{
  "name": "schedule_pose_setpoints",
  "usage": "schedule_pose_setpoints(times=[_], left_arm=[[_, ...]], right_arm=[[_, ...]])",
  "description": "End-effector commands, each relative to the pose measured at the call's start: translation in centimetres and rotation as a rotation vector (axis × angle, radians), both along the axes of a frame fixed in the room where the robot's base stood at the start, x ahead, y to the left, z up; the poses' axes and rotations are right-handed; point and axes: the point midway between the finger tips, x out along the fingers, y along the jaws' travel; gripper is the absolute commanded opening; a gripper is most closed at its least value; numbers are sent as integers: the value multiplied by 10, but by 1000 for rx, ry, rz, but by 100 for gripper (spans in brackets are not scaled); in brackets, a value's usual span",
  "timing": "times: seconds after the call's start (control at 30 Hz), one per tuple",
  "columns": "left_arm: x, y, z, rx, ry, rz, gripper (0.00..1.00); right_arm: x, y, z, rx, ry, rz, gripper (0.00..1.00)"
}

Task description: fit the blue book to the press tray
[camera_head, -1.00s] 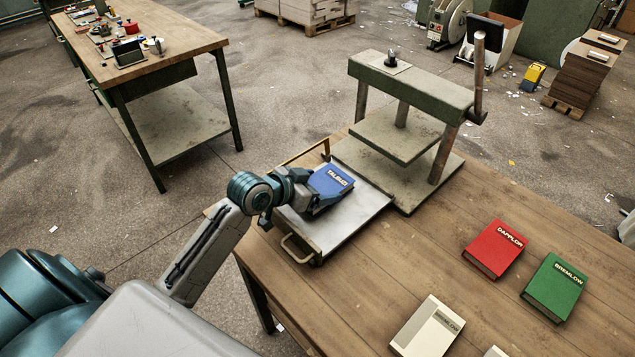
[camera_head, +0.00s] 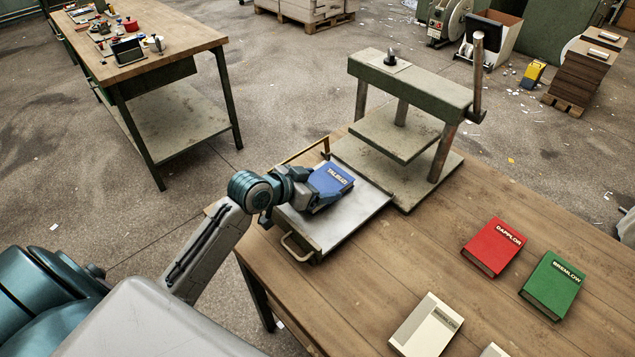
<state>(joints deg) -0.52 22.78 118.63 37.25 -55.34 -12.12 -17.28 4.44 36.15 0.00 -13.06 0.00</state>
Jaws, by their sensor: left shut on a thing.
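The blue book (camera_head: 333,181) lies on or just above the metal press tray (camera_head: 352,222), toward its back left part. I cannot tell whether its underside touches the tray. My left gripper (camera_head: 312,190) is shut on the blue book from its left side, and the fingers partly hide that edge. The tray has a handle at its front left and a brass-coloured rail (camera_head: 303,152) along its back left. My right gripper is not in view.
The green press (camera_head: 410,85) stands behind the tray. A red book (camera_head: 493,247), a green book (camera_head: 553,286) and a cream book (camera_head: 426,325) lie on the wooden table (camera_head: 400,260) at the right and front. Bare table lies between them and the tray.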

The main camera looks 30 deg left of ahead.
Motion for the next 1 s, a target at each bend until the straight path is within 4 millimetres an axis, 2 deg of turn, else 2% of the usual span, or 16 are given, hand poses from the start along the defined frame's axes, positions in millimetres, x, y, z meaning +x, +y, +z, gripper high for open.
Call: schedule_pose_setpoints(times=[0.67, 0.7, 0.77, 1.0], left_arm=[[0, 0, -3, 0, -1, 0, 53], [0, 0, -3, 0, -1, 0, 87], [0, 0, -3, 0, -1, 0, 98], [0, 0, -4, 0, 1, 0, 100]], right_arm=[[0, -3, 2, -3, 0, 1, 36], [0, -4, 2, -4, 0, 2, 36], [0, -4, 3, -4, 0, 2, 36], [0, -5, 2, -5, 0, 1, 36]])
